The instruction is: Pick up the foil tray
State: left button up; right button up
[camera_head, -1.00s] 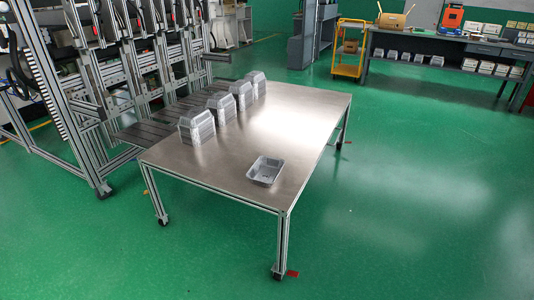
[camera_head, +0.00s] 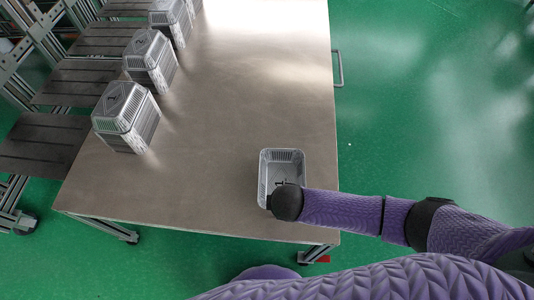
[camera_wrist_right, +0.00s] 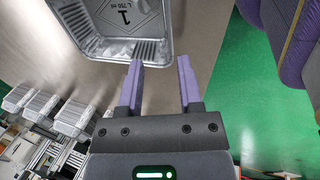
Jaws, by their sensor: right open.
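The single foil tray (camera_head: 284,166) is a silver, open-topped rectangular tray lying upright near the table's front edge in the head view. My right arm reaches in from the right, and its dark wrist covers the tray's near right corner. In the right wrist view, my right gripper (camera_wrist_right: 160,64) is open and empty. One fingertip overlaps the rim of the foil tray (camera_wrist_right: 100,49) and the other is just outside its corner. I cannot tell whether they touch. My left gripper is in neither view.
The steel table (camera_head: 230,100) is bare around the tray. Several stacks of foil trays (camera_head: 126,117) stand along its left edge, next to dark slatted shelves (camera_head: 45,140) on a metal frame. Green floor (camera_head: 430,100) is open to the right.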

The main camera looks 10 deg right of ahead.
jog(key=b+x, duration=0.2)
jog(key=x, duration=0.1)
jog(key=b+x, duration=0.3)
jog(key=s+b+x, duration=0.1)
jog(key=b+x, duration=0.1)
jog(key=x, duration=0.2)
jog(key=shift+f, duration=0.2)
jog(key=shift+r, duration=0.25)
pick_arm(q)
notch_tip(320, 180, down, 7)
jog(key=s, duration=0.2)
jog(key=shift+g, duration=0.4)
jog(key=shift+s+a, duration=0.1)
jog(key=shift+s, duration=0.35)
pick_arm(e)
jog(key=shift+f, duration=0.25)
jog(key=shift+c, duration=0.3)
grip_shut()
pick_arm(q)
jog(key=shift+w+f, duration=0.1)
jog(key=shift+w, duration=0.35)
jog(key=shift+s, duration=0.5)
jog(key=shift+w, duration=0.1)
